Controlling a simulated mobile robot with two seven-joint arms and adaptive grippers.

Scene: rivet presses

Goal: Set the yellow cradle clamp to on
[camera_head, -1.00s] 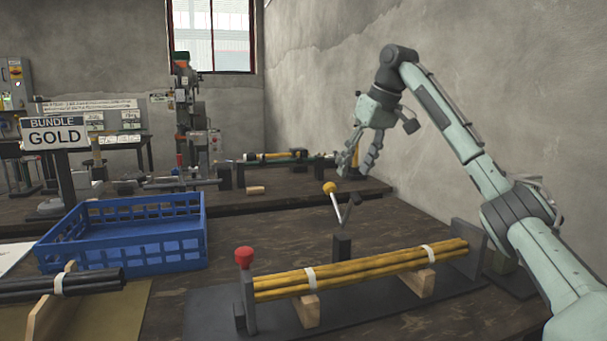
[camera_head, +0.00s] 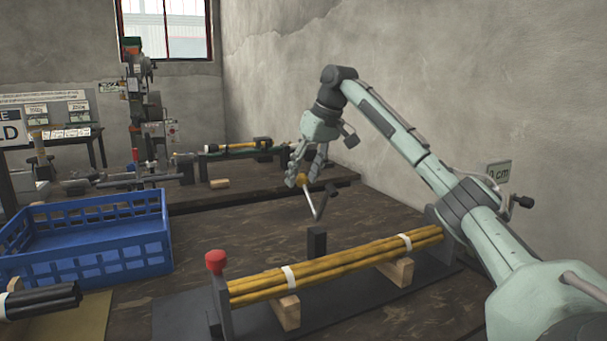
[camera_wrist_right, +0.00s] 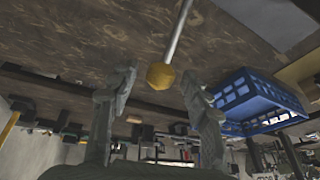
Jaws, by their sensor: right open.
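The clamp lever has a yellow ball knob (camera_head: 303,179) on a bent metal rod, rising behind the cradle near a dark post (camera_head: 317,244). My right gripper (camera_head: 305,183) is open, pointing down, with its fingers at either side of the knob in the head view. In the right wrist view the knob (camera_wrist_right: 161,76) lies between the two open fingertips (camera_wrist_right: 160,84), with visible gaps on both sides. The cradle holds a bundle of yellow rods (camera_head: 335,265) tied with white bands. My left gripper is not in view.
A red knob (camera_head: 215,261) tops the cradle's left end plate. A blue crate (camera_head: 85,240) stands at left, also in the right wrist view (camera_wrist_right: 250,95). Black rods (camera_head: 40,301) lie at front left. A wooden block (camera_head: 220,183) lies behind. The wall is at right.

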